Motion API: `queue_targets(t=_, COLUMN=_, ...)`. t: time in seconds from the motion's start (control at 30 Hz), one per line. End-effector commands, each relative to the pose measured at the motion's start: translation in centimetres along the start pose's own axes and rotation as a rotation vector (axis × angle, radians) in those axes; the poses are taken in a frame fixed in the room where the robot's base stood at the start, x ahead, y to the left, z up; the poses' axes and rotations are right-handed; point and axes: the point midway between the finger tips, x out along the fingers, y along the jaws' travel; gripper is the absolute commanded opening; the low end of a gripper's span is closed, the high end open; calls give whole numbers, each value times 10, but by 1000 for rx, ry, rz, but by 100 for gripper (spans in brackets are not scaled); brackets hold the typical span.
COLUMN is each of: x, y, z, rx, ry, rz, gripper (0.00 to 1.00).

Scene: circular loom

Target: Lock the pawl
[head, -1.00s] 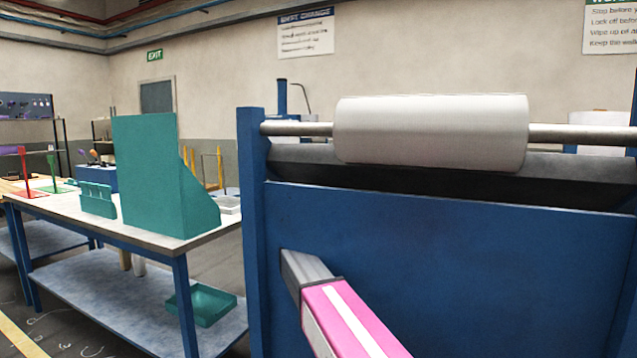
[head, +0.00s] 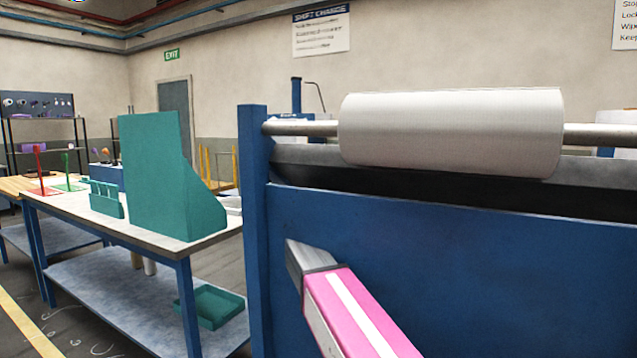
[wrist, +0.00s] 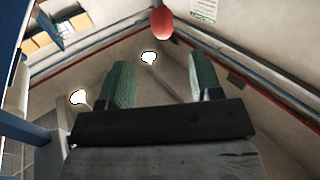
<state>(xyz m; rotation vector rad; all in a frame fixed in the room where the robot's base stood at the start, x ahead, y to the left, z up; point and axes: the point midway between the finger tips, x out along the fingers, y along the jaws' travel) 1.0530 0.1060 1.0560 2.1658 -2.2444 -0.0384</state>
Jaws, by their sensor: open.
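My gripper (wrist: 158,60) shows in the wrist view with its two green fingers spread apart and nothing between them. I cannot tell whether this knob belongs to the pawl, and I cannot make out a pawl in the head view. The head view shows a blue machine frame (head: 430,265) close in front, with a white roll (head: 450,130) on a steel bar. My gripper is not visible there.
A workbench (head: 75,208) with a teal angled stand (head: 160,180) and a teal rack (head: 104,198) stands to the left. A teal tray (head: 212,306) lies on its lower shelf. The frame's blue left post (head: 252,220) is close. Floor shows at the lower left.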

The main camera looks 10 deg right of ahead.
Motion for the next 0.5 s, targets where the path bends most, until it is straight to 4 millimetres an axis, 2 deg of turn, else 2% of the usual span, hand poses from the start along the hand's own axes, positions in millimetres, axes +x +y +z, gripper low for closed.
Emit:
queue_targets(t=0.27, x=11, y=-1, z=-3, rx=8, ry=1, rz=4, gripper=59)
queue_targets(t=0.5, x=46, y=-1, z=-3, rx=7, ry=1, rz=5, gripper=59)
